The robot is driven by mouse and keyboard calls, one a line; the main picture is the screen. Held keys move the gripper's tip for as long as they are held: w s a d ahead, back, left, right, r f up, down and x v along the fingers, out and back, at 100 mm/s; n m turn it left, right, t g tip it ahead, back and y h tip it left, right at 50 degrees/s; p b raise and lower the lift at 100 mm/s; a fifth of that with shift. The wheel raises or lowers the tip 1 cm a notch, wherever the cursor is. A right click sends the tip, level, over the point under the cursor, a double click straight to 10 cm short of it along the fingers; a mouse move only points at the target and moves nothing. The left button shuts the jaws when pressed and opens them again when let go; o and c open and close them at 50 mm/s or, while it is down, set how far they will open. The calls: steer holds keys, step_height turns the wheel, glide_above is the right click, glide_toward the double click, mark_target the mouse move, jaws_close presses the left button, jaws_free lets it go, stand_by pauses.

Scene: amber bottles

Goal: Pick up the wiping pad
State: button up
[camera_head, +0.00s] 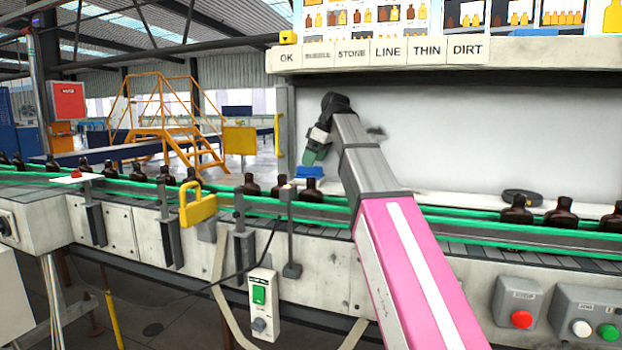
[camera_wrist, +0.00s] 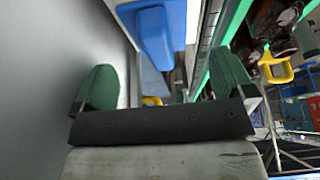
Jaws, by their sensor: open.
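In the wrist view the blue pad (camera_wrist: 155,38) lies beyond the fingertips, between the lines of the two fingers. My gripper (camera_head: 313,156) is just above the pad in the head view, its green-tipped fingers pointing down. In the wrist view my gripper (camera_wrist: 165,80) is open, its green fingers wide apart with nothing held. Whether a finger touches the pad cannot be told. The pad's lower part is partly hidden.
Dark bottles (camera_head: 516,211) stand on the conveyor between green rails (camera_head: 470,222), in front of the ledge. A black ring-shaped item (camera_head: 522,196) lies on the ledge at right. A yellow padlock-shaped piece (camera_head: 198,207) stands at the conveyor's front. The ledge's middle is mostly clear.

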mark_target(308, 173)
steer(key=shift+x, duration=2.95)
steer(key=c, duration=1)
